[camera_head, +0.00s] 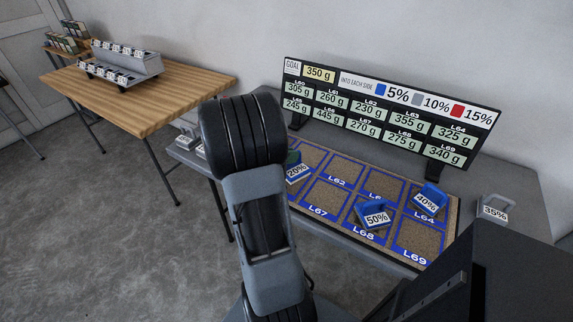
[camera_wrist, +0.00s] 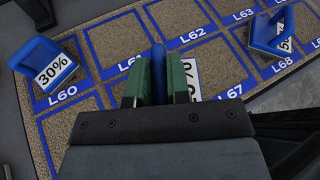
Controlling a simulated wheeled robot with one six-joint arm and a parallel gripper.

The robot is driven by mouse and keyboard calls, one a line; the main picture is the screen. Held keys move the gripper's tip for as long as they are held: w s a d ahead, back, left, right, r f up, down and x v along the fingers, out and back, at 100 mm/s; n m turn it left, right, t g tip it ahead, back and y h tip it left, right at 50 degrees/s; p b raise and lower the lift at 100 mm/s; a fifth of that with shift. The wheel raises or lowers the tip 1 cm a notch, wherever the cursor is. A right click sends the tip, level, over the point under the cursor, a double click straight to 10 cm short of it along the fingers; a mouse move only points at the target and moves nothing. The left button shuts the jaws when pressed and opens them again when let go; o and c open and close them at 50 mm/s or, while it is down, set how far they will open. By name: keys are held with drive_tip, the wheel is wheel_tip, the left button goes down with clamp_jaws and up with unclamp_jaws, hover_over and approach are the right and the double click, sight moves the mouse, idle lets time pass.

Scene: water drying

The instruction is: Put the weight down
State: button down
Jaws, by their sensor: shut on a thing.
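My gripper (camera_wrist: 164,82) has green fingers shut on the blue handle of a weight (camera_wrist: 157,56). Its label is mostly hidden in the wrist view; in the head view the weight (camera_head: 298,173) reads 20%. It is over the blue-lined board (camera_head: 320,165), near the L61 square (camera_wrist: 116,43). I cannot tell whether it touches the board. In the head view my arm hides the left part of the board and most of my gripper. A blue 30% weight (camera_wrist: 48,62) stands at L60 in the wrist view.
A blue 50% weight (camera_head: 372,214) stands near L68 and a blue 40% weight (camera_head: 429,199) at L64. A grey 35% weight (camera_head: 493,209) is off the board at right. A sign (camera_head: 388,112) stands behind. The L62 square (camera_wrist: 185,18) looks empty.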

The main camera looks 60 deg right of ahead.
drive_tip(key=shift+w+d+f, duration=0.3)
drive_tip(key=shift+w+f, duration=0.1)
drive_tip(key=shift+f, duration=0.2)
drive_tip(key=shift+w+d+f, duration=0.25)
drive_tip(key=shift+w+f, duration=0.15)
drive_tip(key=shift+f, duration=0.2)
drive_tip(key=shift+w+d+f, duration=0.1)
drive_tip(key=shift+f, duration=0.8)
drive_tip(key=shift+w+d+f, duration=0.1)
drive_tip(key=shift+f, duration=0.75)
drive_tip(key=c, duration=1.1)
unclamp_jaws()
